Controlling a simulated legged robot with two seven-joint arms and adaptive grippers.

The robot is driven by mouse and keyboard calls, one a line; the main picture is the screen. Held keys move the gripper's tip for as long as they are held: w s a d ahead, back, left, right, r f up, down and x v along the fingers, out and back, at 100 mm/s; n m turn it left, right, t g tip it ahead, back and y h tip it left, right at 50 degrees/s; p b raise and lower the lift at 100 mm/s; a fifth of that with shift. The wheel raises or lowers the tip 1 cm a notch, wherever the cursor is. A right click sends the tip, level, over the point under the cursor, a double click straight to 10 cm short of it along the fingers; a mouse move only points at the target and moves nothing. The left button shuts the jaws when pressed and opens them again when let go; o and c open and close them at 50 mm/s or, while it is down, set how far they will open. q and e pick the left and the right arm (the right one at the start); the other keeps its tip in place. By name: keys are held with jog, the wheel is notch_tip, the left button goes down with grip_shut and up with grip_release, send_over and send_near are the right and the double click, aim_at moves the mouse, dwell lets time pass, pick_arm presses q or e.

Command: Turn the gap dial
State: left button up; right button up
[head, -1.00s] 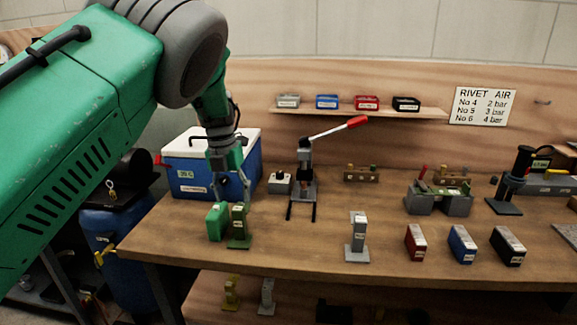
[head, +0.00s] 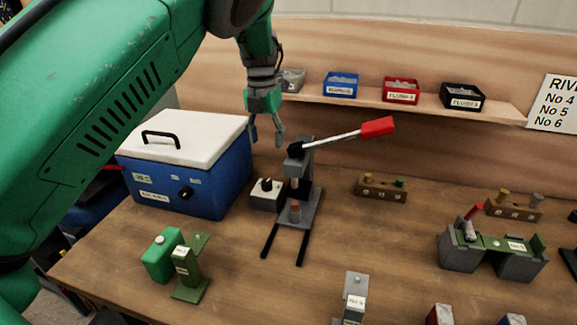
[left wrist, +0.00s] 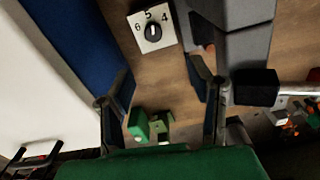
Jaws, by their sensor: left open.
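The gap dial is a dark knob on a small pale box (head: 266,194), standing on the bench just left of the lever press (head: 300,190). In the left wrist view the dial (left wrist: 153,32) shows near the top, with 6, 5 and 4 printed around its knob. My left gripper (head: 266,142) is open and empty, pointing down above and behind the dial box, apart from it. Its two fingers also show in the left wrist view (left wrist: 160,85), with the dial beyond their tips. My right gripper is in neither view.
A blue cooler (head: 215,180) with a white lid stands close on the left. The press's red-tipped lever (head: 350,133) reaches right, near the gripper. A shelf (head: 430,103) with small bins runs behind.

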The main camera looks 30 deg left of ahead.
aim_at(268, 181)
pick_arm(q)
jog(key=f, duration=0.7)
jog(key=f+p, duration=0.1)
jog(key=f, duration=0.3)
jog(key=shift+w+a+f, duration=0.1)
jog(key=shift+w+f, duration=0.15)
jog(key=shift+f, duration=0.05)
jog(key=shift+a+f, duration=0.2)
jog(key=shift+f, duration=0.4)
jog(key=shift+a+f, duration=0.2)
jog(key=shift+f, duration=0.35)
jog(key=shift+a+f, duration=0.3)
jog(key=shift+a, duration=0.2)
jog(key=shift+d+r, duration=0.15)
jog(key=shift+d, duration=0.2)
jog(key=c, duration=0.9)
jog(key=shift+d, duration=0.35)
grip_shut()
jog(key=shift+a, duration=0.15)
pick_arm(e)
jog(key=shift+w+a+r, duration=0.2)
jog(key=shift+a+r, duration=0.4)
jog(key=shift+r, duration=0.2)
